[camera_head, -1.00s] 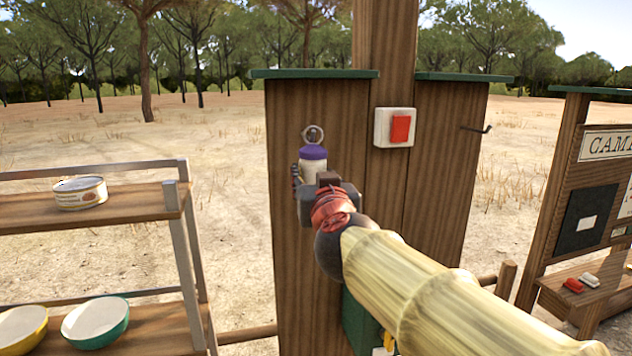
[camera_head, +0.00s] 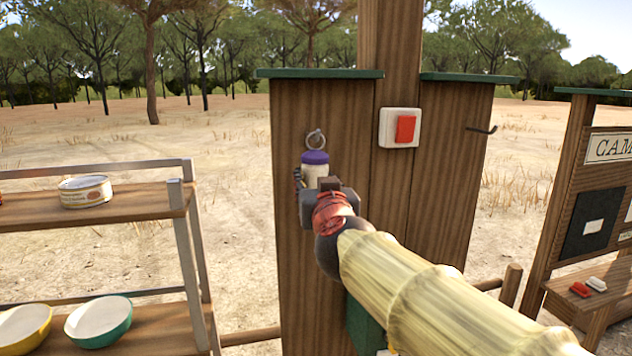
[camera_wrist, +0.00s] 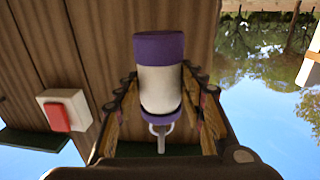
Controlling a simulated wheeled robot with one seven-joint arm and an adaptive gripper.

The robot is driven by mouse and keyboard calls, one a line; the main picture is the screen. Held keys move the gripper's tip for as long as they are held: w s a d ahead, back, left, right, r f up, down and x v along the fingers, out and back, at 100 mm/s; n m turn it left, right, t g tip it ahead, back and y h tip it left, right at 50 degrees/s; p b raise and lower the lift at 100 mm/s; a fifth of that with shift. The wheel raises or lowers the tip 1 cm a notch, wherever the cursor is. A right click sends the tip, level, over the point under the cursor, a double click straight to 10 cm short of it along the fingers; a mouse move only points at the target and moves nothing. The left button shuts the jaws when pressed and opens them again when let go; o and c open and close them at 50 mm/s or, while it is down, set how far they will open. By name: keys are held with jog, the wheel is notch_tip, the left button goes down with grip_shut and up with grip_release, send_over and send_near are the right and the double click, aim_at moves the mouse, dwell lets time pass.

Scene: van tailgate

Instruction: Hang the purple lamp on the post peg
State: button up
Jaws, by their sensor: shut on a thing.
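The purple lamp (camera_head: 314,168) has a white middle, a purple cap and a metal ring on top. It is upright in front of the wooden post (camera_head: 290,250). My gripper (camera_head: 318,192) is shut on the lamp, and the arm partly hides its lower part. In the wrist view the lamp (camera_wrist: 160,75) sits between the two fingers (camera_wrist: 160,105), with its ring toward the bottom of the picture. A dark hooked peg (camera_head: 482,129) sticks out at the post's right side, well to the right of the lamp.
A white plate with a red switch (camera_head: 405,129) is on the post between lamp and peg. A shelf at left holds a can (camera_head: 85,190), a yellow bowl (camera_head: 25,325) and a green bowl (camera_head: 98,322). A notice board (camera_head: 590,215) stands at right.

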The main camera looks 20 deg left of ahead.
jog(key=o, duration=1.6)
jog(key=shift+c, duration=0.2)
